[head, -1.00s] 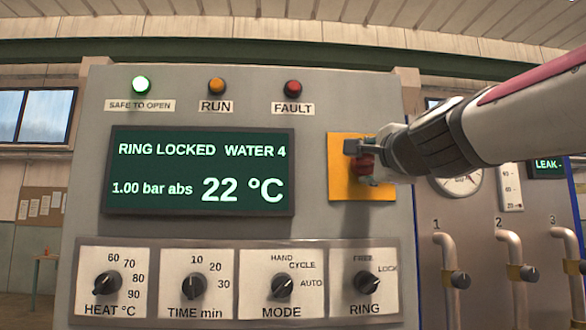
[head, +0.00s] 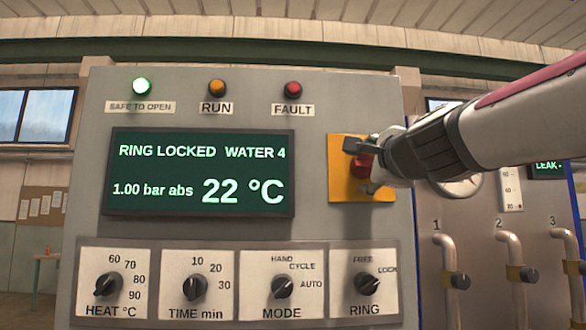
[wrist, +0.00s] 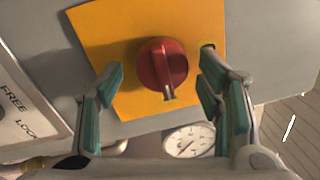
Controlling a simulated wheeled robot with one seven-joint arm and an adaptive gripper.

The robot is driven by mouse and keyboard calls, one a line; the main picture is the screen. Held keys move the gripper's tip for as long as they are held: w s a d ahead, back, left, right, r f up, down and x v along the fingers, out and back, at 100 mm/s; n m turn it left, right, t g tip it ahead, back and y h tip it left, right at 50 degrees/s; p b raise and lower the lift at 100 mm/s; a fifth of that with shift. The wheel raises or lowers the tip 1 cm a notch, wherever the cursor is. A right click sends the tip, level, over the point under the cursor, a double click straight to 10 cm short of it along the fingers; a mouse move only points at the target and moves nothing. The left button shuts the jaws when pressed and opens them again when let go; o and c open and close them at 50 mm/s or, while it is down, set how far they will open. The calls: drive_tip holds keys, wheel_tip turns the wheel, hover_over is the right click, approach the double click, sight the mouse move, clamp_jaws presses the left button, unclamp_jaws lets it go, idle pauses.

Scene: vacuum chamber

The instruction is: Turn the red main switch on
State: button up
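The red main switch (wrist: 163,66) is a round knob with a raised grip on a yellow plate (wrist: 105,28). In the head view the switch (head: 362,166) shows partly behind my gripper on the yellow plate (head: 345,186), right of the display. My gripper (wrist: 160,86) is open in the wrist view, its green-padded fingers on either side of the knob with gaps to it. In the head view my gripper (head: 364,166) is at the plate, reaching in from the right. Whether the fingertips touch the plate is not clear.
The display (head: 199,171) reads "RING LOCKED WATER 4", 1.00 bar abs, 22 °C. The green lamp (head: 142,87) is lit. The RING knob (head: 367,284) sits below the plate. A gauge (wrist: 190,140) and several pipes (head: 447,262) are to the right.

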drive_tip(key=shift+s, duration=0.1)
drive_tip(key=s+f, duration=0.1)
drive_tip(key=s, duration=1)
drive_tip(key=shift+s, duration=0.4)
drive_tip(key=s+a+f+n+g+y, duration=0.1)
drive_tip(key=s+a+f+n+g, duration=0.2)
drive_tip(key=f, duration=0.4)
drive_tip(key=s+f+n+g+y+p, duration=0.1)
drive_tip(key=f+n+g, duration=0.1)
drive_tip(key=f+n, duration=0.45)
drive_tip(key=s+a+f+n+g+y, duration=0.1)
drive_tip(key=s+a+f+n+g, duration=0.15)
drive_tip(key=f, duration=0.65)
drive_tip(key=s+d+f+n+g+h, duration=0.1)
drive_tip(key=s+f+n+g, duration=0.1)
drive_tip(key=s+f+n, duration=0.1)
drive_tip(key=s+d+f+n+g+h+p, duration=0.1)
drive_tip(key=s+d+f+n+g, duration=0.1)
drive_tip(key=s+f, duration=0.4)
drive_tip(key=s+d+f+n+g+h, duration=0.1)
drive_tip(key=s+d+f+n+g, duration=0.1)
drive_tip(key=f, duration=0.6)
drive_tip(key=shift+s+d+n+g, duration=0.25)
drive_tip(key=shift+s+n+g, duration=0.4)
drive_tip(key=shift+s+n, duration=0.4)
drive_tip(key=shift+s, duration=0.1)
